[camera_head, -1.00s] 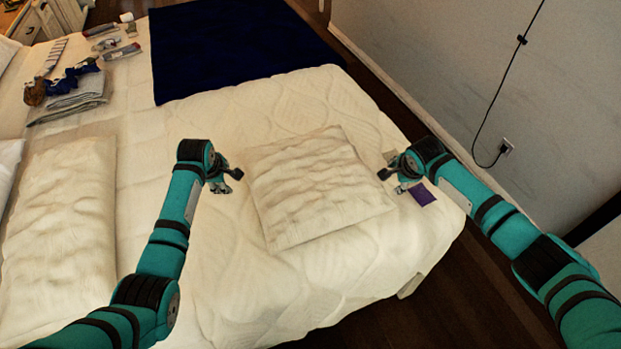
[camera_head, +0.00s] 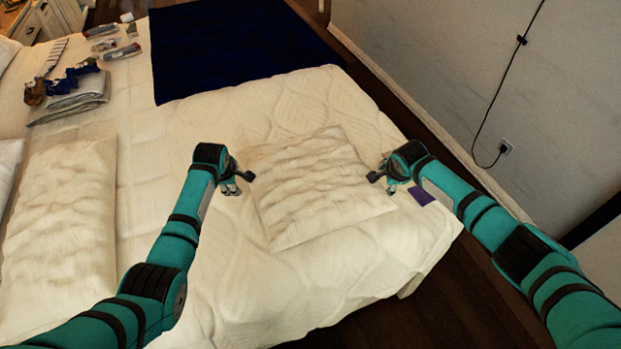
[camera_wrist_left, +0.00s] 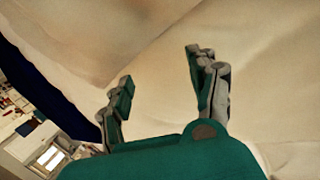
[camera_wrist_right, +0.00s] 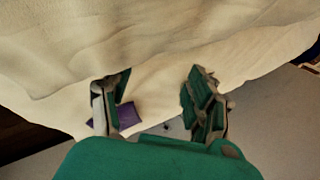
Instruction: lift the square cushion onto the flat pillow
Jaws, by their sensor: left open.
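The square cushion (camera_head: 320,188) is cream and wrinkled and lies flat on the bed between my two grippers. The flat pillow (camera_head: 62,235) is a long cream pillow lying at the left of the bed. My left gripper (camera_head: 241,183) is open at the cushion's left edge; its spread fingers (camera_wrist_left: 160,85) also show in the left wrist view. My right gripper (camera_head: 383,178) is at the cushion's right edge; in the right wrist view its fingers (camera_wrist_right: 155,90) are apart with nothing between them. Whether either gripper touches the cushion I cannot tell.
A small purple item (camera_head: 421,196) lies by my right gripper near the bed's edge. A dark blue blanket (camera_head: 235,45) covers the far part. Folded grey cloth (camera_head: 70,101) lies at the far left. Bare bed (camera_head: 160,130) lies between cushion and pillow.

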